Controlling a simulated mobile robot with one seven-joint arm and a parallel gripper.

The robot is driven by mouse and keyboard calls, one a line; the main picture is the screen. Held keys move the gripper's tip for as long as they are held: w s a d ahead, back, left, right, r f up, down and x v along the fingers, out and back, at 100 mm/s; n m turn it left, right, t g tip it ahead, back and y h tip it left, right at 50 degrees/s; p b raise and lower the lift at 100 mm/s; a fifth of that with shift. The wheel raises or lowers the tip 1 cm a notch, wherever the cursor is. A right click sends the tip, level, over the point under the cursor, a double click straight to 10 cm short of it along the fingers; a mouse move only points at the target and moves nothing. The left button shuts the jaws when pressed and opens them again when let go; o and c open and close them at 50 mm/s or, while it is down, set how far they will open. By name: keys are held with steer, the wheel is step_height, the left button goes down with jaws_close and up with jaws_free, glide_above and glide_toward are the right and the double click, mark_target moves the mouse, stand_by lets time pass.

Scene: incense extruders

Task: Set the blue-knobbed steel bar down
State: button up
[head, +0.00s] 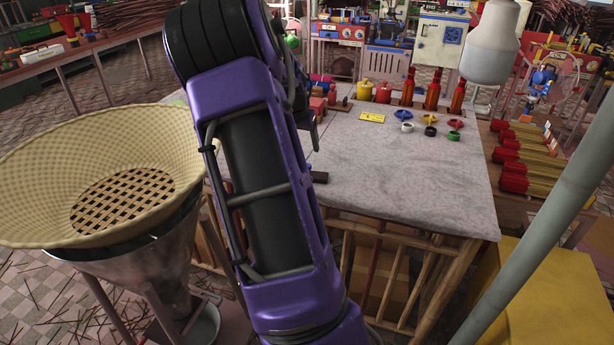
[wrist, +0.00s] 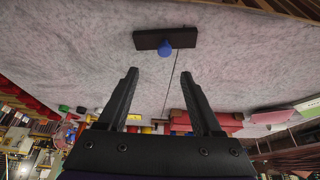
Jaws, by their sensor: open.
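The blue-knobbed steel bar is a dark flat bar (wrist: 184,36) with a round blue knob (wrist: 165,48). In the wrist view it rests on the grey stone-like tabletop (wrist: 80,55), beyond my fingertips. My gripper (wrist: 158,74) is open and empty, its two black fingers apart from the bar. In the head view a dark end of the bar (head: 320,177) shows on the table (head: 410,190) just right of my purple arm. The rest of it, its knob and most of my gripper are hidden behind the arm there.
A woven basket (head: 40,190) stands left. Red-ended incense bundles (head: 513,184) lie right. A grey pole (head: 550,220) crosses at right. The table's middle is clear.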

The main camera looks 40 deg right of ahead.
steer(key=shift+w+a+x, duration=0.1)
steer(key=shift+x, duration=1.9)
steer(key=shift+w+a+x, duration=0.1)
steer(key=shift+x, duration=1.95)
steer(key=shift+w+a+x, duration=0.1)
steer(key=shift+x, duration=1.9)
jaws_close()
steer(key=shift+r, duration=0.1)
